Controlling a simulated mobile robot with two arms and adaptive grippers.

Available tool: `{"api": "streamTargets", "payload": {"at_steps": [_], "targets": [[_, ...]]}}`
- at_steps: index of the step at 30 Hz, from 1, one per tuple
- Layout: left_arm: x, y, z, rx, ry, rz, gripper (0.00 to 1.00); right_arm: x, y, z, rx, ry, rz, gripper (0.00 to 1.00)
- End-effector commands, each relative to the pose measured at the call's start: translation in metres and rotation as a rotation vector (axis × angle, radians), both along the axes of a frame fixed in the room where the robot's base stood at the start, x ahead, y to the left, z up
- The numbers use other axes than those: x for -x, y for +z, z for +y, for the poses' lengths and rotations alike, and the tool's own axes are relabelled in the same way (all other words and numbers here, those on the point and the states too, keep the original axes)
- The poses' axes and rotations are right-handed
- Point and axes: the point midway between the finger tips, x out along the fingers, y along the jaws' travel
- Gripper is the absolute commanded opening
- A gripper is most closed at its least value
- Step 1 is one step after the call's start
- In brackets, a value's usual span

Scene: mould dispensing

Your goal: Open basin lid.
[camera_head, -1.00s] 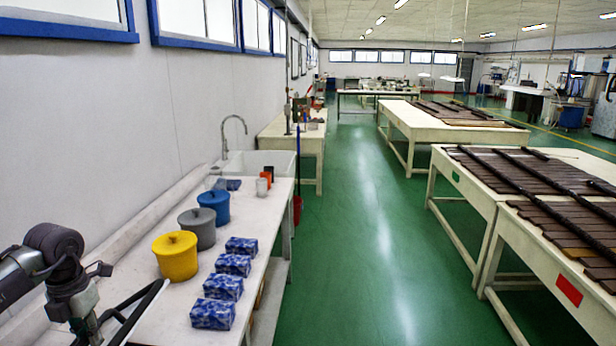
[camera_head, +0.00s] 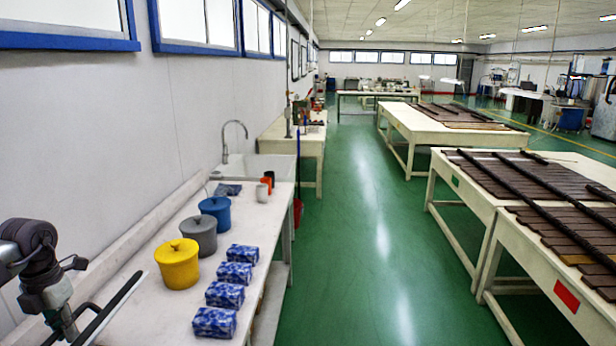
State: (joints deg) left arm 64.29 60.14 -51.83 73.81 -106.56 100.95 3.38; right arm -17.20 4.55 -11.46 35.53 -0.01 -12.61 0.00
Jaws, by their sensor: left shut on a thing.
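My left arm comes in from the left and bends down at its wrist. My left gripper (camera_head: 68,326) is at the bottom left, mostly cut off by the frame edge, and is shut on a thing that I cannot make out. My left gripper is left of and nearer than the yellow tub. My right gripper is out of view.
Several blue-and-white packs (camera_head: 225,294) line the right side of the white counter (camera_head: 152,318). A white sink (camera_head: 272,166) with a tap (camera_head: 233,138) is at its far end. The green aisle (camera_head: 360,250) is clear. Tables with brown moulds stand at right.

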Motion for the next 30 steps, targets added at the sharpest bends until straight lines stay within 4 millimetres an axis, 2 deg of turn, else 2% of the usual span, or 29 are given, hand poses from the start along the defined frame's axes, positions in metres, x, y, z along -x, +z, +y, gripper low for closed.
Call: {"api": "streamTargets", "payload": {"at_steps": [11,21,30], "targets": [[0.001,0.002,0.005,-0.003,0.004,0.003,0.0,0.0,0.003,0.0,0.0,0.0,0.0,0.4],[-0.002,0.021,0.036,-0.003,0.005,0.003,0.0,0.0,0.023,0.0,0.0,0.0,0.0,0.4],[-0.002,0.021,0.04,-0.003,0.002,0.003,0.0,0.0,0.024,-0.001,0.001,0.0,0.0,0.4]]}}
